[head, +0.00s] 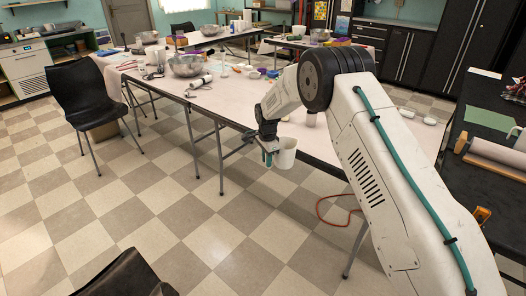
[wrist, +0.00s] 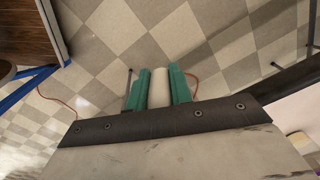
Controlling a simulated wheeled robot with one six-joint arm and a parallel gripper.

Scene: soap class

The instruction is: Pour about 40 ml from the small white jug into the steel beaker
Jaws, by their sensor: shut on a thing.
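My gripper (head: 268,157) hangs in front of the long table's near edge, over the floor. Its green fingers are shut on the small white jug (head: 287,153), which looks about upright in the head view. In the wrist view the jug (wrist: 160,88) shows as a pale shape between the two green fingers (wrist: 160,91). What is inside the jug cannot be seen. I cannot pick out the steel beaker with certainty; my arm covers part of the table.
The long pale table (head: 225,98) carries a steel bowl (head: 187,66) and several small items. A black chair (head: 87,95) stands left. A dark bench (head: 490,135) is at right. An orange cable (head: 335,222) lies on the open checkered floor.

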